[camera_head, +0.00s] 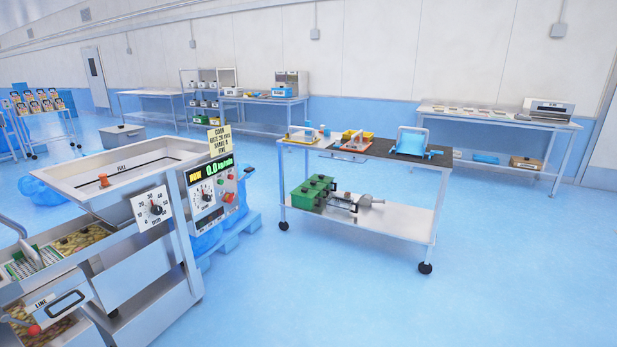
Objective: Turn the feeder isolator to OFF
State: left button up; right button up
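The feeder (110,180) is a steel machine with a shallow tray on top, at the left of the head view. On its right end is a control panel (213,192) with a green display reading 0.0 kg/min, a dial (206,195) and red buttons (228,197). A second white dial plate (153,208) with a black knob and numbers sits on the near side. I cannot tell which control is the isolator, and no OFF marking is readable. Neither of my grippers is in view.
A blue pallet (237,233) lies behind the feeder. Wall benches (495,118) stand at the back. The blue floor in front of the cart is clear.

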aim_at(229, 198)
jog(key=i, duration=2.05)
